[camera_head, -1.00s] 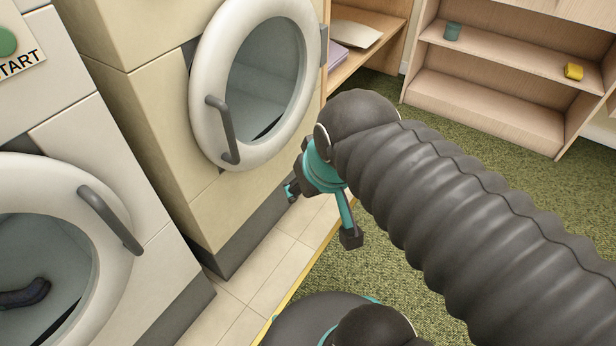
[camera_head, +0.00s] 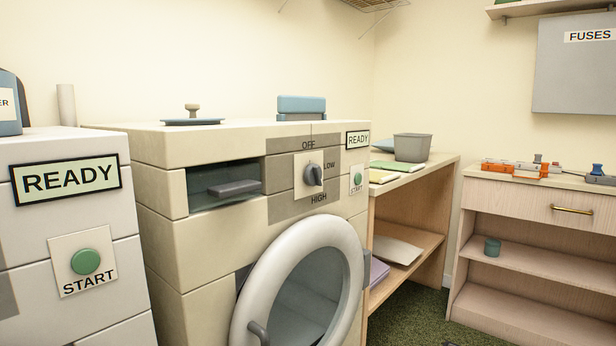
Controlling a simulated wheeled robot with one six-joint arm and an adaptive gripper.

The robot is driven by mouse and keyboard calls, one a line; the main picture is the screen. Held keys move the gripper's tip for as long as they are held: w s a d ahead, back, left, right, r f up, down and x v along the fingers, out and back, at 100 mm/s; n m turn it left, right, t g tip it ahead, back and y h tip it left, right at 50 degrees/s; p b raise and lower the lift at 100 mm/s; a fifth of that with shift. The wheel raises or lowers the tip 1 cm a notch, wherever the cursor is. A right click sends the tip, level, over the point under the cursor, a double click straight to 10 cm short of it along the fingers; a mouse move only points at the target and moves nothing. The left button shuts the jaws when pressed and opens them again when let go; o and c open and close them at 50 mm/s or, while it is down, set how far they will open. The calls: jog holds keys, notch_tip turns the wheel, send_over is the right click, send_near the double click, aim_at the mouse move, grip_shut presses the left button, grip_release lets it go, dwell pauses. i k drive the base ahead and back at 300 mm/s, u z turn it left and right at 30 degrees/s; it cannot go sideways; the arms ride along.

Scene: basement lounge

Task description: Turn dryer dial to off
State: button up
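The dryer dial (camera_head: 313,175) is a grey knob on a pale square plate on the front of the beige dryer (camera_head: 190,150). OFF is printed above the dial, LOW to its right and HIGH below it. I cannot tell for sure which label the knob points at. The dryer's round door (camera_head: 265,270) is below the dial and looks shut. A READY display (camera_head: 357,139) and a green START button (camera_head: 357,179) are to the right of the dial. My gripper is not in view.
A white machine (camera_head: 30,230) with a READY display and green START button stands at the left. To the right is a wooden shelf unit (camera_head: 415,180) with a grey bin (camera_head: 412,147). A drawer cabinet (camera_head: 535,205) stands under a FUSES panel (camera_head: 580,75).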

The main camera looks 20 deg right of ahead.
aim_at(313, 175)
jog(key=z, duration=1.65)
jog(key=k, duration=0.8)
jog(key=u, duration=1.6)
jog(key=i, duration=0.5)
jog(key=z, duration=0.1)
